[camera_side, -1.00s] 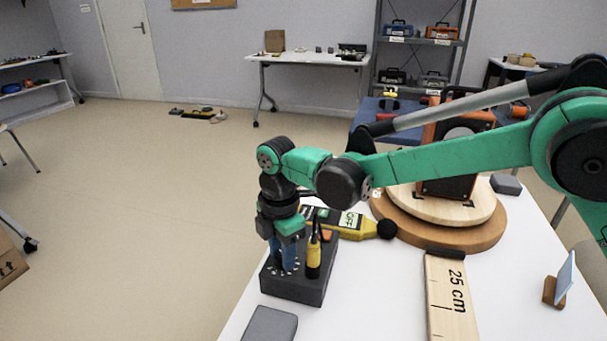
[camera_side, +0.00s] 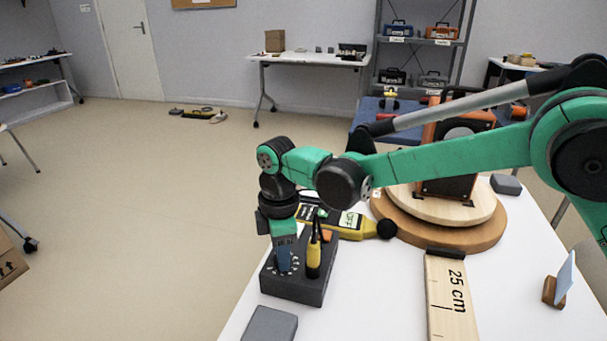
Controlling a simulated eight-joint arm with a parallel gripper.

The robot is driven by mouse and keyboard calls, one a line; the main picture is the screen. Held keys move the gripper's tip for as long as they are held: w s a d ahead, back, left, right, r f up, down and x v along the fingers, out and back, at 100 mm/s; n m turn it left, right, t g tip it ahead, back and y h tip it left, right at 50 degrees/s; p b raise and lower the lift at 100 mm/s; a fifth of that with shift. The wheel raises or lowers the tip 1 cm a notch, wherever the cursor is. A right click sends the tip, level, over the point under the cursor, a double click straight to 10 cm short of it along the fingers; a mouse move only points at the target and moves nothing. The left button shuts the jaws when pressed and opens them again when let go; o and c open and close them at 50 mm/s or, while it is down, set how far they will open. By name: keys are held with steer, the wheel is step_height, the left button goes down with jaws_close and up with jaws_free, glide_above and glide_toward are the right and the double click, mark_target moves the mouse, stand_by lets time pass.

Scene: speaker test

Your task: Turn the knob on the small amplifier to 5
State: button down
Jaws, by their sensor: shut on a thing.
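The small amplifier (camera_side: 302,290) is a dark grey box near the left edge of the white table. White dial marks show on its top around the knob, but they are too small to read. My gripper (camera_side: 285,266) points straight down over the dial, with its blue fingers shut on the knob. The fingers hide the knob, so I cannot tell which number it points to. A yellow plug (camera_side: 314,262) with a black cable stands upright in the amplifier's top, just right of my fingers.
A yellow meter (camera_side: 352,234) reading OFF lies behind the amplifier. An orange speaker (camera_side: 447,188) stands on a round wooden turntable (camera_side: 480,237). A wooden ruler (camera_side: 452,300) marked 25 cm lies to the right. A grey block (camera_side: 270,325) sits in front.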

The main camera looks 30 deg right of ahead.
steer(key=m, duration=1.2)
steer(key=shift+m, duration=0.4)
steer(key=m, duration=1.2)
steer(key=c, duration=0.6)
jaws_free()
